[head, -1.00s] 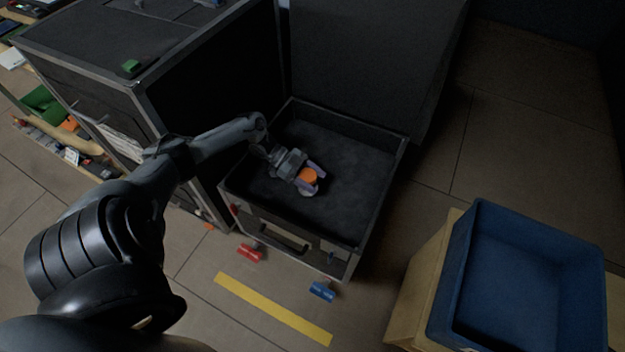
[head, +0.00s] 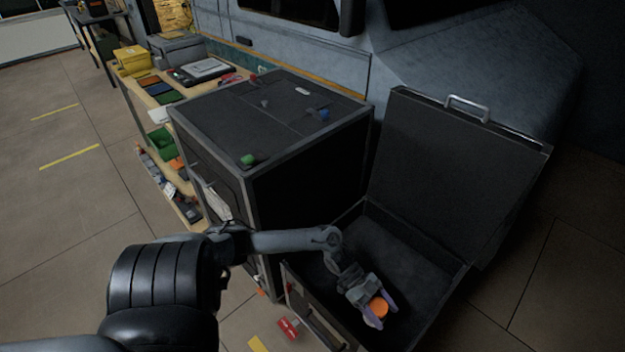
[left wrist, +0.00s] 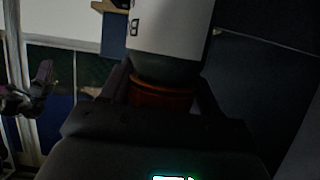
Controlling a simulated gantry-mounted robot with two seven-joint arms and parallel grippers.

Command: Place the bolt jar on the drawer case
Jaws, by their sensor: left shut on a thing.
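The bolt jar (head: 378,306) shows its orange lid between the fingers of my left gripper (head: 380,313). The gripper is shut on it, over the inside of the open black case (head: 392,235). I cannot tell whether the jar touches the case floor. In the left wrist view the jar (left wrist: 170,28) shows a pale label, a dark band and a reddish-orange end between the fingers. A closed black case with metal edges (head: 305,97), apparently the drawer case, stands left of the open case. My right gripper is not in view.
The closed case's top carries a green item (head: 248,160), a blue item (head: 324,115) and other small pieces, with bare room between. The open case's raised lid (head: 440,165) stands behind it. A workbench with bins (head: 131,58) is at the left.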

